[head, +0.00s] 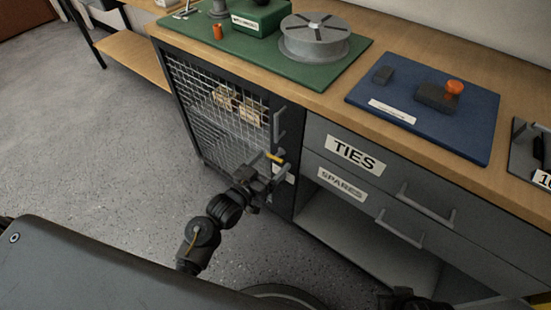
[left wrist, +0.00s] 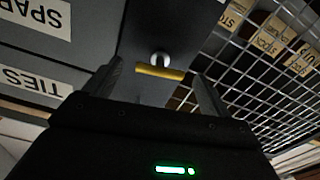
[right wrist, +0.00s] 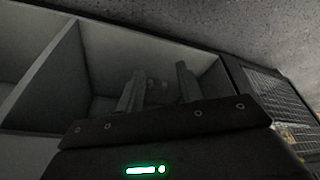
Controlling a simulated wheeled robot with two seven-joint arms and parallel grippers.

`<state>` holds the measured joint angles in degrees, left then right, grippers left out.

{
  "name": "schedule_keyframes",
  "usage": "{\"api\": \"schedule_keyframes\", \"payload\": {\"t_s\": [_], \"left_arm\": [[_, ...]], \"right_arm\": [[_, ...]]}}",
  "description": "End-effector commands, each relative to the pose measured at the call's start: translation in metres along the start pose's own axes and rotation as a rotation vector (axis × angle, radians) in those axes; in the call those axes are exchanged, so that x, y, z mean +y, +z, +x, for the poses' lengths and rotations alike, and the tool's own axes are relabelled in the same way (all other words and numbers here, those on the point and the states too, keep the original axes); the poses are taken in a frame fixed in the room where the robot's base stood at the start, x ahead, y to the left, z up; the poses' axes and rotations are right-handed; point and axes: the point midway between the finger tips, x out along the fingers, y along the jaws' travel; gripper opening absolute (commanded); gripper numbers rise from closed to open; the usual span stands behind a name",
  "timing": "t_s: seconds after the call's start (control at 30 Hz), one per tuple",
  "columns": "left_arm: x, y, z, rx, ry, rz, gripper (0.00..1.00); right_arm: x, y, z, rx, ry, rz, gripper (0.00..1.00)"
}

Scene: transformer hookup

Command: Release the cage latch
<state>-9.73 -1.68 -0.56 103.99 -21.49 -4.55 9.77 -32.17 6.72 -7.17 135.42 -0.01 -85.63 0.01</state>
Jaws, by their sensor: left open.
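The cage latch (head: 274,158) is a small yellow bar on the dark frame at the right edge of the mesh cage door (head: 205,125). In the left wrist view the latch (left wrist: 160,72) lies crosswise below a round pale knob. My left gripper (head: 268,173) is open in front of the latch. Its fingers (left wrist: 157,72) stand on either side of the bar, with a gap at each end and no visible grip. My right gripper (right wrist: 160,70) is open and empty, facing an open grey compartment. Only a dark part of it shows at the head view's bottom edge.
A pull handle (head: 279,122) sits above the latch. Boxes with labels (head: 238,105) stand behind the mesh. The TIES drawer (head: 365,160) and SPARES drawer (head: 350,189) are to the right. The wooden bench top (head: 330,96) overhangs above. Floor at left is clear.

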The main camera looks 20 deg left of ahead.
Motion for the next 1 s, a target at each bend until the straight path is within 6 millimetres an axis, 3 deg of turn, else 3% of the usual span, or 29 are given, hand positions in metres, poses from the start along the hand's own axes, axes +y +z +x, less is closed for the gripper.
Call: {"api": "schedule_keyframes", "payload": {"t_s": [0.2, 0.57, 0.87, 1.0], "left_arm": [[0.0, 0.001, 0.024, 0.0, 0.0, 0.0, 0.83], [0.0, 0.0, 0.028, -0.001, 0.0, 0.0, 0.83], [0.0, 0.0, 0.028, -0.001, 0.0, 0.0, 0.44], [0.0, -0.002, 0.028, -0.002, 0.0, 0.024, 0.43]], "right_arm": [[0.0, 0.0, -0.006, 0.002, 0.001, 0.0, 0.36], [0.0, -0.001, -0.011, 0.01, 0.0, 0.001, 0.36], [0.0, 0.004, -0.009, -0.002, 0.0, 0.001, 0.36], [0.001, 0.001, -0.009, -0.001, 0.001, 0.0, 0.36]]}}
